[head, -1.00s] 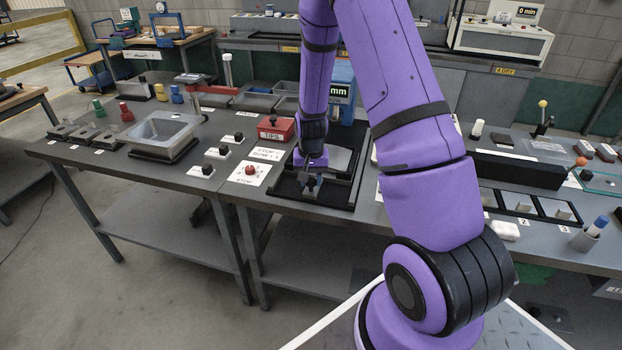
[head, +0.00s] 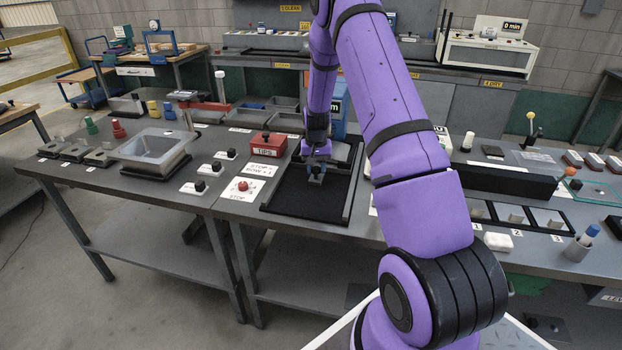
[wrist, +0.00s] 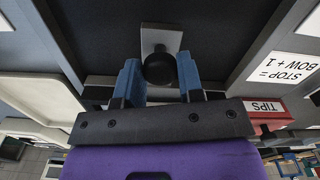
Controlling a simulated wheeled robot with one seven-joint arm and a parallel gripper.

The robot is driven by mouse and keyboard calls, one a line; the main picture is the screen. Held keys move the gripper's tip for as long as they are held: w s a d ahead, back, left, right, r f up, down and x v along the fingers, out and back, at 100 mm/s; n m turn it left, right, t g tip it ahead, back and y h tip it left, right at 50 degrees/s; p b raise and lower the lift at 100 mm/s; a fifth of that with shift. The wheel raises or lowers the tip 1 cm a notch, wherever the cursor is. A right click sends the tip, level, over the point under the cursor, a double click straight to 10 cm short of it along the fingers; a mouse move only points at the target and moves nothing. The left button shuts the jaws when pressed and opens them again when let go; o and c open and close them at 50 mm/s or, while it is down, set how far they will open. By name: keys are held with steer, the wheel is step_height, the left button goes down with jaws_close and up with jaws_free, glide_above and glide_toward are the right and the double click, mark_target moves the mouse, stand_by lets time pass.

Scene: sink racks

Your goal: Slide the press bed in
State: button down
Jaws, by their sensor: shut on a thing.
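My gripper (head: 316,170) is over the dark press track (head: 300,204), towards its back half. In the wrist view its two blue fingers (wrist: 160,82) stand either side of a round black knob (wrist: 160,67) and are shut on it. The knob sits on a small grey bracket (wrist: 160,38). A grey slab, seemingly the press bed (head: 340,151), shows behind the gripper between the side rails, partly hidden by my arm. The blue press (head: 340,118) stands at the back, mostly hidden by my arm.
A red TIPS box (head: 267,145) and a red stop button (head: 243,186) are left of the track. The track's front half is bare.

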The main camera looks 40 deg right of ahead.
steer(key=shift+w+d+r, duration=0.1)
steer(key=shift+w+d, duration=0.65)
steer(key=shift+d, duration=0.2)
steer(key=shift+w+d, duration=0.75)
steer(key=shift+d, duration=0.2)
steer(key=c, duration=0.8)
jaws_free()
steer(key=shift+d, duration=0.15)
steer(key=shift+o, duration=0.2)
step_height(320, 180, up, 11)
